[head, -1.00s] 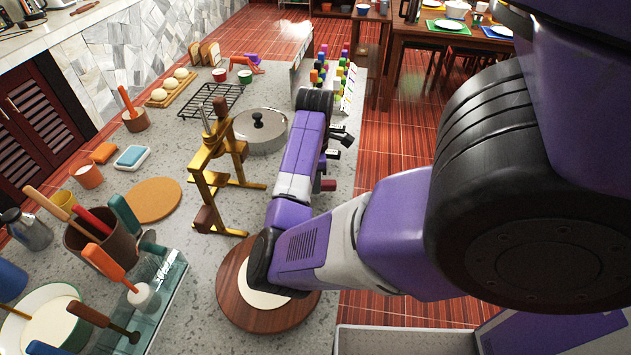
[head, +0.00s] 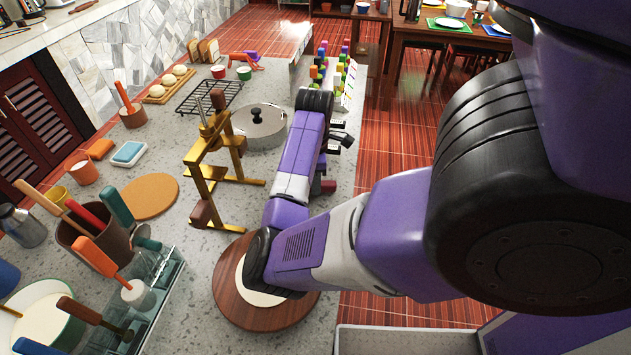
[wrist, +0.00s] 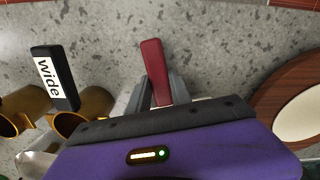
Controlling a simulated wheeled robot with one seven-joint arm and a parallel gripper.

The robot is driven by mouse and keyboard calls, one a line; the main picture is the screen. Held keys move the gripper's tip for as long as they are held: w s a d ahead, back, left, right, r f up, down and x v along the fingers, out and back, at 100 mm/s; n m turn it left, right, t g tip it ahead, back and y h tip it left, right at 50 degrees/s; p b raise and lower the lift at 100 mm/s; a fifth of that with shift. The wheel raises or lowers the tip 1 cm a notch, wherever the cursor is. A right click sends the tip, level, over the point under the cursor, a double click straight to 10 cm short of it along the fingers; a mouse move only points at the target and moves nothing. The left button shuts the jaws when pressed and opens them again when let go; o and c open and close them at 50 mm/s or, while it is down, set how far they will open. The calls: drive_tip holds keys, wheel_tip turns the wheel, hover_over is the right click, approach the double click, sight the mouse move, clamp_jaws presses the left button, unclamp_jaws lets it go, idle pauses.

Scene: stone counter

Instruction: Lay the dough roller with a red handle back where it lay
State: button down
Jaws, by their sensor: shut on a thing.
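The dough roller's red handle (wrist: 154,72) stands out between the two fingers of my gripper (wrist: 160,92) in the wrist view. The fingers are shut on it. The rest of the roller is hidden behind my gripper's body. In the head view the red handle (head: 328,186) shows just right of my purple forearm, above the right side of the counter. The fingers are hidden there. I cannot tell whether the roller touches the counter.
A black-handled tool marked "wide" (wrist: 55,77) and brass-coloured rollers (wrist: 85,130) lie left of my gripper. A round wooden board (head: 232,306) with pale dough lies near the front edge. A brass stand (head: 212,180) and lidded pot (head: 262,128) are left of my arm.

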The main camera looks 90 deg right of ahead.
drive_tip(key=shift+f, duration=0.5)
drive_tip(key=c, duration=1.1)
unclamp_jaws()
wheel_tip(320, 180, up, 8)
drive_tip(key=p, duration=0.2)
drive_tip(key=shift+f+p, duration=0.1)
drive_tip(key=shift+p, duration=0.3)
